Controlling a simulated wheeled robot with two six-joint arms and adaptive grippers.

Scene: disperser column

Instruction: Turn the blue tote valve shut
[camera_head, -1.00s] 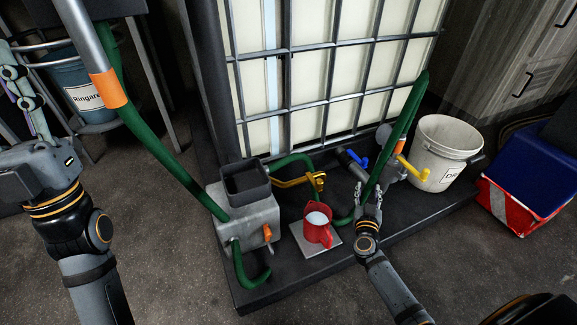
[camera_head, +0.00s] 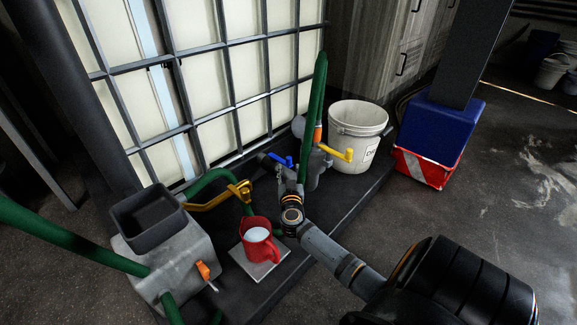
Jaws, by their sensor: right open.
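The blue tote valve handle (camera_head: 281,161) shows low in front of the caged white tote (camera_head: 210,85). My right gripper (camera_head: 285,172) is right beside the handle, on its near side, with the wrist behind it. Its jaws are open. The fingers are small and partly hidden by the wrist, so I cannot tell whether they touch the handle. The valve body is partly covered by the gripper. My left gripper is out of the picture.
A red jug (camera_head: 259,236) with white contents stands on a scale plate left of my right wrist. A yellow tap (camera_head: 240,192) and a grey box with a hopper (camera_head: 148,215) are further left.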

